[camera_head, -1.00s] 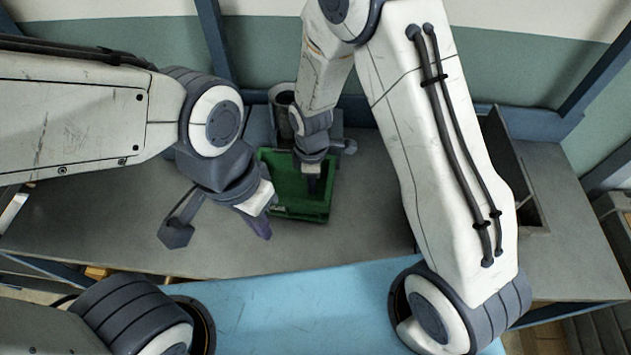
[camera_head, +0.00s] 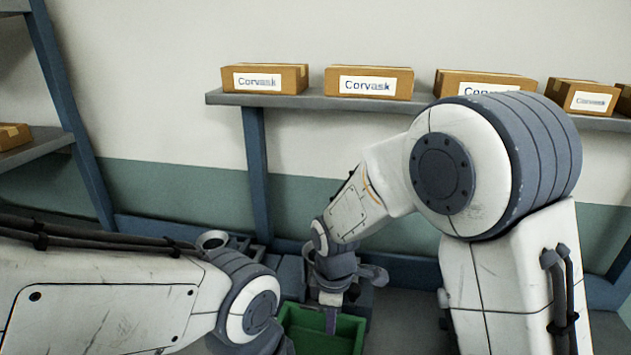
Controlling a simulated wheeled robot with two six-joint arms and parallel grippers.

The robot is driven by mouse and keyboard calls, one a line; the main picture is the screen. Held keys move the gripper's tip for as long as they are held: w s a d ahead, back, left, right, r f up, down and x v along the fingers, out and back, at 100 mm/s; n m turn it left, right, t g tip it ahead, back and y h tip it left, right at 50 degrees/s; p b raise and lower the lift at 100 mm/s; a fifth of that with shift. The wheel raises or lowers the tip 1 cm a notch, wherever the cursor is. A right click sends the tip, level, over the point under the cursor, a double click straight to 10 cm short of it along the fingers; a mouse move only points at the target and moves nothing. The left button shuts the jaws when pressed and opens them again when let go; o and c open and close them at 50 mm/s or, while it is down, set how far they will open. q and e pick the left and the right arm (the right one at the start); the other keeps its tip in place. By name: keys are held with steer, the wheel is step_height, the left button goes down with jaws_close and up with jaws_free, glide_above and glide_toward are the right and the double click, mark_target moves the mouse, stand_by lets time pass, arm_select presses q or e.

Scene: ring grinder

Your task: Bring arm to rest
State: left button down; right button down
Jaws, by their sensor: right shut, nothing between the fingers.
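My right arm comes in from the right and bends down at the elbow. Its gripper (camera_head: 331,318) points down over the green bin (camera_head: 352,328), with its fingers shut and nothing between them. The bin's lower part is cut off by the frame edge, and I cannot see anything in it. My left arm comes in low from the left. Its wrist is at the lower edge, left of the green bin, and its gripper is out of the frame.
A wall shelf (camera_head: 300,98) holds several cardboard boxes (camera_head: 369,82) labelled Corvask. A second shelf (camera_head: 30,150) stands at the left. A grey cylindrical container (camera_head: 212,240) stands behind my left wrist. The grey table (camera_head: 400,315) shows bare between the bin and my right arm.

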steer(key=s+r+m, duration=0.4)
steer(key=s, duration=0.5)
steer(key=s+d+r+m+y, duration=0.1)
steer(key=s+r+m, duration=0.3)
steer(key=s, duration=0.6)
steer(key=shift+s+r+m, duration=0.2)
steer(key=shift+r+m, duration=0.1)
steer(key=shift+r, duration=0.2)
